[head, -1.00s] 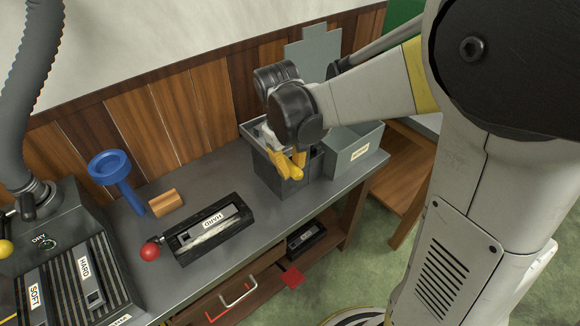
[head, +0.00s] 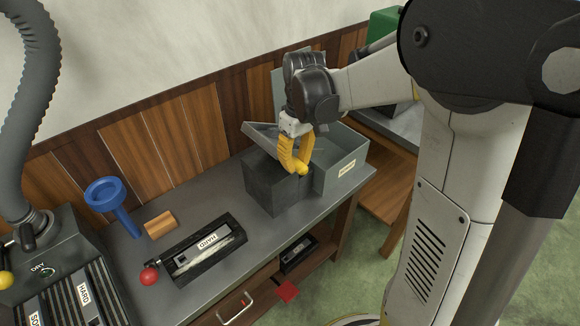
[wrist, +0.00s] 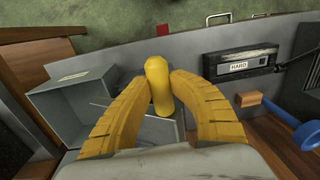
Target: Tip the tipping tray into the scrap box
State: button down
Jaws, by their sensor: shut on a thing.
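The tipping tray (head: 262,136) is grey and sits above a dark block (head: 270,188) on the bench. It is tilted, with its left end raised and its floor sloping down toward the scrap box. The scrap box (head: 346,178) is a grey open box with a label, right beside the block. My gripper (head: 301,168) is shut on the tray's yellow handle, which shows between the fingers in the wrist view (wrist: 158,88). My gripper and wrist hide much of the tray. I cannot tell what lies in the tray; the box floor shows partly in the wrist view (wrist: 85,112).
A dark holder with a HARD-labelled piece (head: 205,247) and red knob (head: 149,276) lies left on the bench. A blue funnel-like stand (head: 105,192) and wooden block (head: 160,224) are behind it. A machine (head: 60,285) stands far left. An open drawer is below.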

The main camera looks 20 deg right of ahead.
jog(key=w+d+r+p, duration=0.1)
jog(key=d+r+p, duration=0.1)
jog(key=d, duration=0.3)
jog(key=shift+w+d+r, duration=0.15)
jog(key=shift+w+r, duration=0.15)
jog(key=shift+w, duration=0.05)
jog(key=shift+d, duration=0.15)
dwell(0.5)
jog(key=c, duration=1.2)
grip_release()
jog(key=shift+d, duration=0.1)
notch_tip(320, 180, up, 12)
jog(key=shift+w+d, duration=0.15)
jog(key=shift+d, duration=0.15)
